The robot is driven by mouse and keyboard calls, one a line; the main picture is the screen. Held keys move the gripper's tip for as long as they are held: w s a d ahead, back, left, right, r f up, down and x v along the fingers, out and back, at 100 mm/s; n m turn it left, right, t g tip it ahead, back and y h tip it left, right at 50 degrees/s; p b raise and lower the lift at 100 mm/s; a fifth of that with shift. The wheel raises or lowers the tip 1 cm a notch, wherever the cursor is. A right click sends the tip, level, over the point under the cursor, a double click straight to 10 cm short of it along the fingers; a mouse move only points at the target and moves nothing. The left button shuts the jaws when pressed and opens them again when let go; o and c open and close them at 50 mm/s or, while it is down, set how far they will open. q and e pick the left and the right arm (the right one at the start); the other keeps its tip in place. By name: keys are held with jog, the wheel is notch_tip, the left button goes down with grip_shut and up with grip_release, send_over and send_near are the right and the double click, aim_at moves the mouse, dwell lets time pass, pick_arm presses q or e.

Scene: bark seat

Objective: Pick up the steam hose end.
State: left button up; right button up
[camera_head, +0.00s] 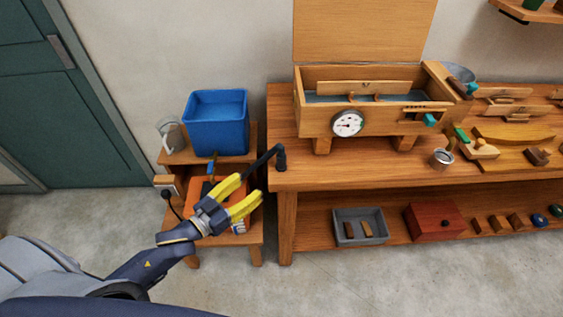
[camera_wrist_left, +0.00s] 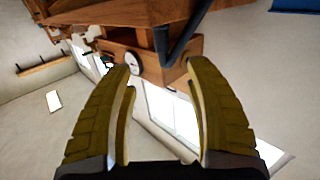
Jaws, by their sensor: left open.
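The black steam hose (camera_head: 263,161) rises from the small stand and curves right. Its dark, thicker end (camera_head: 281,158) is at the left edge of the workbench. In the left wrist view the hose (camera_wrist_left: 188,32) and its end (camera_wrist_left: 161,42) show beyond the fingertips, near the top. My left gripper (camera_head: 249,190) has yellow fingers. It is open, with nothing between the fingers, below and left of the hose end. In the left wrist view my left gripper (camera_wrist_left: 160,68) is spread wide. The lower part of the hose is partly hidden behind the gripper. My right gripper is not in view.
A wooden steam box (camera_head: 314,118) with a dial gauge (camera_head: 348,123) stands on the workbench (camera_head: 340,177). A blue container (camera_head: 217,122) and a clear jug (camera_head: 171,134) are on the small stand's upper shelf. An orange object (camera_head: 206,193) sits below. Floor in front is clear.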

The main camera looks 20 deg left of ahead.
aim_at(278, 163)
pick_arm(q)
jog(key=x, duration=1.5)
jog(key=shift+w+a, duration=0.2)
jog(key=shift+c, duration=0.4)
grip_shut()
